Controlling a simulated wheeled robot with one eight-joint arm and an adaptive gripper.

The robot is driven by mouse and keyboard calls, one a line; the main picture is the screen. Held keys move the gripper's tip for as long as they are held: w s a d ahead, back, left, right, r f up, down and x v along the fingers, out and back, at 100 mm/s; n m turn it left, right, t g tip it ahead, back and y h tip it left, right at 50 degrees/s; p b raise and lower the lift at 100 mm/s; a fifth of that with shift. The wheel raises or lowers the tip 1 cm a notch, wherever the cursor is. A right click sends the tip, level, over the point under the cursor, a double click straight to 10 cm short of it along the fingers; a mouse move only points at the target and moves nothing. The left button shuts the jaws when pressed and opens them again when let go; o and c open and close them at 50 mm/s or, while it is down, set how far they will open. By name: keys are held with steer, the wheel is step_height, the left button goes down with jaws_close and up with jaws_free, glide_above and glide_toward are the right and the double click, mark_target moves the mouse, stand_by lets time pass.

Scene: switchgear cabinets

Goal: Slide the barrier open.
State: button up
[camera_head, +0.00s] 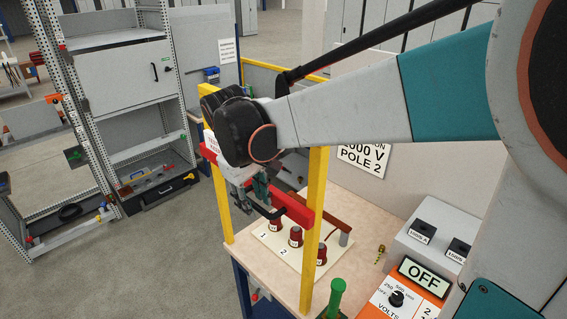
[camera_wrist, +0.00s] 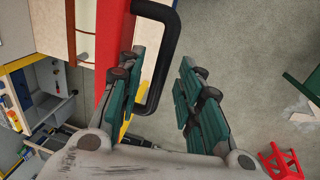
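The barrier is a red horizontal bar (camera_head: 292,208) across a yellow frame, in front of the numbered red terminals. It also shows in the wrist view (camera_wrist: 112,40), running up the picture left of centre. A black U-shaped handle (camera_wrist: 168,62) sticks out from the bar; in the head view its handle (camera_head: 268,212) shows just beside my fingers. My gripper (camera_wrist: 160,95) is open, its green-padded fingers apart. In the wrist view, the handle's grip lies between the fingers, nearer the left one. No finger clearly presses on it. My arm hides the bar's left part in the head view.
Yellow posts (camera_head: 316,200) flank the bar. Red terminals (camera_head: 296,236) stand on a pale board behind it. A meter reading OFF (camera_head: 423,278) and a grey box (camera_head: 432,236) sit at the right. Open floor (camera_head: 150,255) lies left of the bench.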

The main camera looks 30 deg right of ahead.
steer(key=shift+s, duration=0.1)
step_height(320, 180, up, 12)
steer(key=a, duration=0.2)
steer(key=shift+s, duration=0.35)
steer(key=shift+f, duration=0.15)
steer(key=s+d+f+m+t+y, duration=0.1)
steer(key=s+f+m+t, duration=0.15)
steer(key=s+f, duration=0.35)
steer(key=s+d+f+m+t+y, duration=0.1)
steer(key=s+d+f+t, duration=0.1)
steer(key=s+f+t, duration=0.45)
step_height(320, 180, down, 26)
steer(key=s+g+b, duration=0.1)
steer(key=g+b, duration=0.1)
steer(key=b, duration=2.5)
steer(key=shift+s+a+r+g+b, duration=0.2)
steer(key=shift+s+a+g+b, duration=0.05)
steer(key=shift+g+b, duration=0.1)
